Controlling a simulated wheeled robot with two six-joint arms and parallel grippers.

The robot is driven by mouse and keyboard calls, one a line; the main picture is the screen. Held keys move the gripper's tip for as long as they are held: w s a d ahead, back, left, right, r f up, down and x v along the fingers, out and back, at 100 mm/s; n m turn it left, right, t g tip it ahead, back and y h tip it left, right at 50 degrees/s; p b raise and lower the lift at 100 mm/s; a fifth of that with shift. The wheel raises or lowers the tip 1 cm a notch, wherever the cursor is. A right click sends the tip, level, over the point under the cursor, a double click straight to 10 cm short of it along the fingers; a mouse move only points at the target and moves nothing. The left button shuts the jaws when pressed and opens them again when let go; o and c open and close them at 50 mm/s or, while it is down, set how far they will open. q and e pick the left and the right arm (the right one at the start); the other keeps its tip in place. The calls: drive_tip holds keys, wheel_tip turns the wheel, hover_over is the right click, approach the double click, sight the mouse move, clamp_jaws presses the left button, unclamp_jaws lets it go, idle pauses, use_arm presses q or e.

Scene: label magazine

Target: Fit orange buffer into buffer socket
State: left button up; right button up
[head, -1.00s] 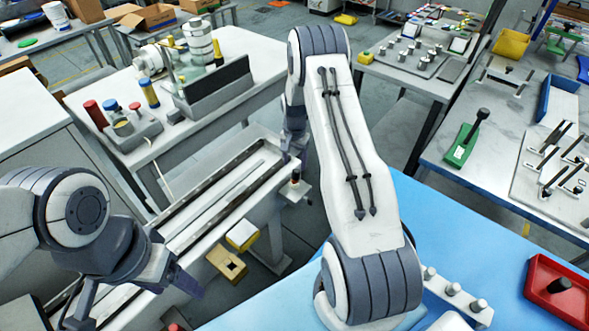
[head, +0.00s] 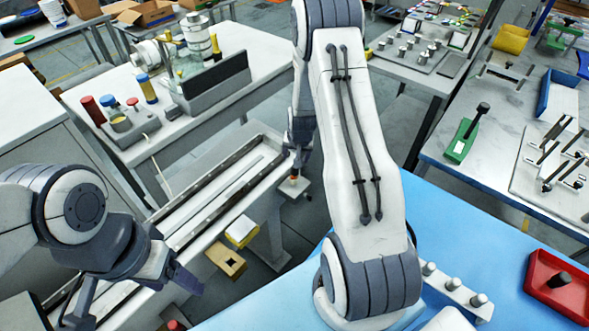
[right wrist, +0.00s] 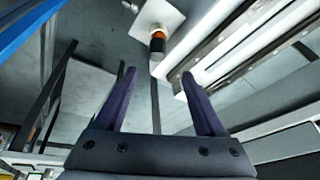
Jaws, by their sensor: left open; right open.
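The orange buffer (head: 294,178), a short dark cylinder with an orange band, stands on a small pale plate (head: 305,191) at the end of the long rail bench. It also shows in the right wrist view (right wrist: 158,42), beyond my fingertips. My right gripper (right wrist: 158,74) is open and empty, with the buffer apart from its fingers. In the head view the right gripper is a dark shape just above the buffer, partly hidden by my arm. My left gripper (head: 130,300) is open and empty over the bench at the lower left. I cannot make out the buffer socket.
The rail bench (head: 215,190) runs diagonally between my arms. A yellow-and-white block (head: 241,231) and a tan box (head: 226,260) lie beside it. A blue-topped table (head: 480,240) holds a red tray (head: 560,312). Dark floor lies beyond the buffer's plate.

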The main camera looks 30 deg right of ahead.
sight(296, 170)
drive_tip(key=p+x, duration=0.1)
drive_tip(key=x, duration=0.4)
drive_tip(key=shift+s+d+f, duration=0.1)
drive_tip(key=shift+f, duration=0.1)
drive_tip(key=p+x, duration=0.1)
drive_tip(key=x, duration=0.1)
drive_tip(key=p+x, duration=0.1)
drive_tip(key=x, duration=0.1)
drive_tip(key=shift+s+f, duration=0.15)
drive_tip(key=shift+f, duration=0.55)
clamp_jaws()
